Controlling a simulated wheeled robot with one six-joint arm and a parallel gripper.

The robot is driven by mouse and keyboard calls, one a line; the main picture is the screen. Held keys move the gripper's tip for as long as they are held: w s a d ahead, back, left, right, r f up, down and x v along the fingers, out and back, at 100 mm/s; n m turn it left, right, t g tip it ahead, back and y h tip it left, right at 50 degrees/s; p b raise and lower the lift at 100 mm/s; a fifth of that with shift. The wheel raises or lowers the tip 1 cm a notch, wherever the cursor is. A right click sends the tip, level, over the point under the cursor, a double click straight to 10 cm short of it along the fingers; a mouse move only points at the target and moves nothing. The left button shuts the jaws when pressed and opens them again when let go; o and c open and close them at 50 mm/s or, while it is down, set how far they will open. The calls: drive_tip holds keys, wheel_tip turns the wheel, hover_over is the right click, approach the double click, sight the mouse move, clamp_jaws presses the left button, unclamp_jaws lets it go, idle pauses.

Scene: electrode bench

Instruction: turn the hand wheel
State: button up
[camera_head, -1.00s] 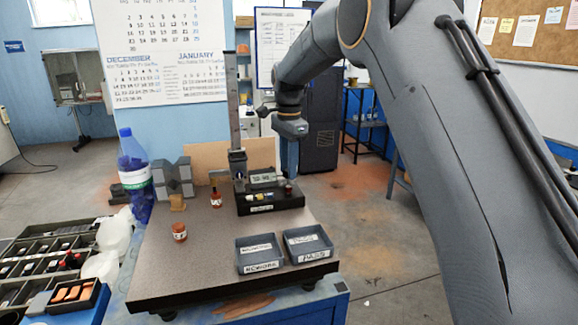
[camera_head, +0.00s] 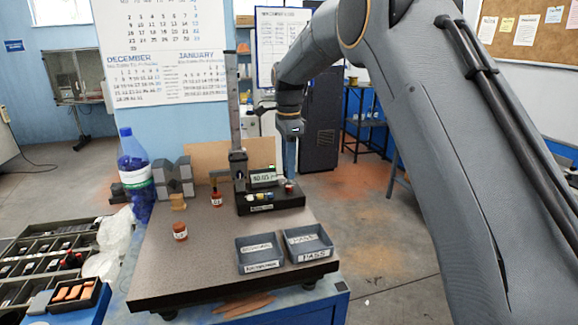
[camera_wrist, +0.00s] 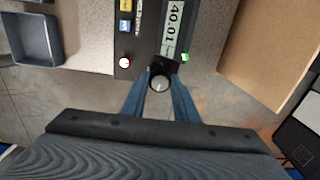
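The hand wheel (camera_wrist: 159,84), a small round dark knob with a pale face, sits at the end of the black instrument base (camera_wrist: 127,40). My gripper (camera_wrist: 160,76) has its two blue fingers on either side of the wheel, apparently touching it. In the head view my gripper (camera_head: 290,174) points down at the right end of the base (camera_head: 270,205), and its fingers hide most of the wheel. The digital display (camera_wrist: 175,25) beside the wheel reads about 40.0, its last digit unclear. It also shows in the head view (camera_head: 263,178).
A tall column (camera_head: 234,110) rises behind the base. Two grey bins (camera_head: 260,267) stand at the table's front right. The table's front left (camera_head: 175,270) is clear.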

drive_tip(key=o, duration=0.4)
drive_tip(key=shift+w+r, duration=0.1)
drive_tip(key=shift+o, duration=0.2)
drive_tip(key=shift+r+b, duration=1.4)
drive_tip(key=shift+r, duration=2.5)
drive_tip(key=shift+d, duration=0.1)
drive_tip(key=s+d+f+n+b, duration=0.1)
drive_tip(key=s+d+f+n, duration=0.4)
drive_tip(key=s+f, duration=0.3)
drive_tip(key=s+d+f+n+b, duration=0.1)
drive_tip(key=s+d+f+n, duration=0.3)
drive_tip(key=s+d+f, duration=0.4)
drive_tip(key=s+d+f+n+t+b, duration=0.1)
drive_tip(key=s+d+f+n, duration=0.4)
drive_tip(key=s, duration=1.2)
wheel_tip(320, 180, down, 4)
drive_tip(key=shift+d+r+n+b, duration=0.25)
drive_tip(key=shift+d+n+b, duration=0.05)
drive_tip(key=shift+d, duration=0.65)
